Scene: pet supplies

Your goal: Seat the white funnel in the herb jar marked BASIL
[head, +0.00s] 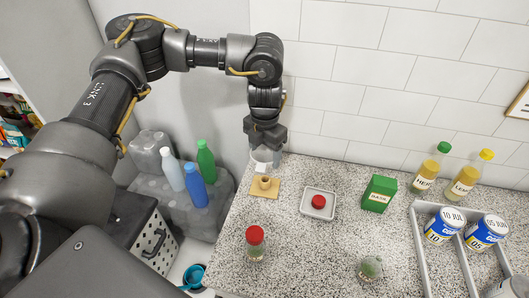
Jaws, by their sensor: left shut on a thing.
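My left gripper (265,143) is at the back left of the speckled counter, pointing down and shut on a pale, see-through thing, apparently the white funnel (265,157). The funnel is just above a small wooden stand (265,188); I cannot tell whether they touch. A glass jar without a lid (370,268), with green contents, stands at the front right of the counter. Another jar with a red lid (255,242) stands at the front left. No BASIL marking is readable on either jar. My right gripper is not in view.
A white dish (327,213) holds a red lid (318,201). A green labelled box (379,193) stands right of it. A grey rack (422,243) with blue-and-white cans and two bottles (426,178) (468,183) fill the right side. The counter middle is clear.

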